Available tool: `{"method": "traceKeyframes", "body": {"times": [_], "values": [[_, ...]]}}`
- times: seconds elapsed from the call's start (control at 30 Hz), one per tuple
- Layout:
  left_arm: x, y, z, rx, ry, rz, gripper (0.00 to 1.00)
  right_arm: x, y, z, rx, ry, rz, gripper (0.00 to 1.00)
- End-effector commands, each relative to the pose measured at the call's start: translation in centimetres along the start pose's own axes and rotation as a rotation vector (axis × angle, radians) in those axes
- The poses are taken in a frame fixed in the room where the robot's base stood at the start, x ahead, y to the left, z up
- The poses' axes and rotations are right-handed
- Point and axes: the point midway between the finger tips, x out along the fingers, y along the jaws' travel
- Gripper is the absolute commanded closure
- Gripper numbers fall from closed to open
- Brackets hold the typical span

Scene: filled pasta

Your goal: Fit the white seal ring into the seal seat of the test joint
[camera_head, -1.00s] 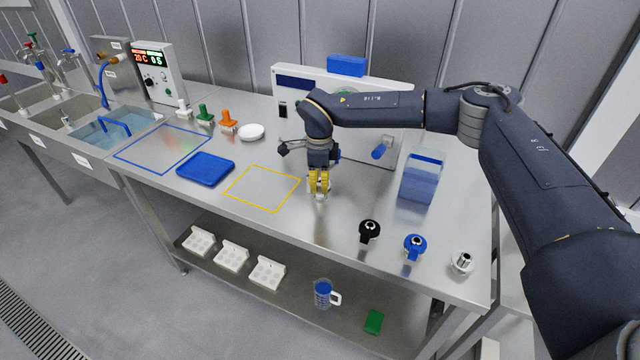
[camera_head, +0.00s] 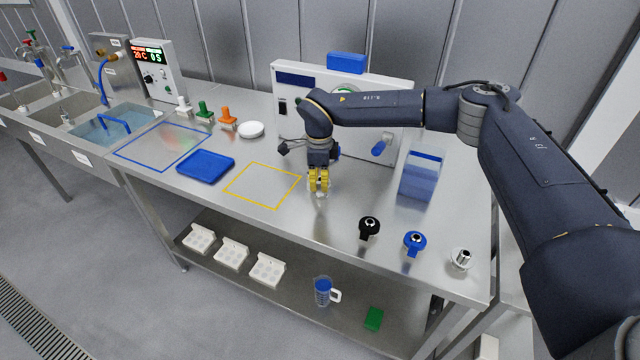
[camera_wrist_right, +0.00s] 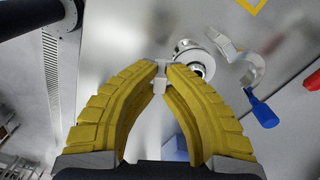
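A round metal fitting with a dark bore (camera_wrist_right: 194,62), apparently the test joint, lies just beyond the fingertips, partly covered by the right finger. In the head view my gripper hides most of that spot. My left gripper is not in view.
A clamp-like part with a blue handle (camera_wrist_right: 262,110) lies beside the fitting. A white panel (camera_head: 300,85) stands behind. The yellow square is empty.

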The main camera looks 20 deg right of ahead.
Motion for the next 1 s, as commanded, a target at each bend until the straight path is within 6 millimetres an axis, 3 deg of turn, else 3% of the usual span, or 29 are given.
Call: {"method": "traceKeyframes", "body": {"times": [0.33, 0.37, 0.57, 0.73, 0.83, 1.0], "values": [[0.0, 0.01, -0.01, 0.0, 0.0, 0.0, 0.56, 0.53, 0.21, -0.07, -0.002, 0.005, 0.005, 1.0], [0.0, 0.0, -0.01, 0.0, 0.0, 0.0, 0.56, 0.55, 0.21, -0.07, -0.002, 0.005, 0.005, 0.9], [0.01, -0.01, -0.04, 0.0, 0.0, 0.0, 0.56, 0.4, 0.15, -0.05, -0.002, 0.003, 0.003, 0.67], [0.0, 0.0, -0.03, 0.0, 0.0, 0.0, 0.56, 0.3, 0.1, -0.04, -0.001, 0.002, 0.002, 0.67], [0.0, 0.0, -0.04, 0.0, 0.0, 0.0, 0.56, 0.26, 0.08, -0.03, -0.001, 0.002, 0.002, 0.52], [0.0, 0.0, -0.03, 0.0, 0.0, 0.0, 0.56, 0.23, 0.07, -0.03, -0.001, 0.002, 0.002, 0.52]]}}
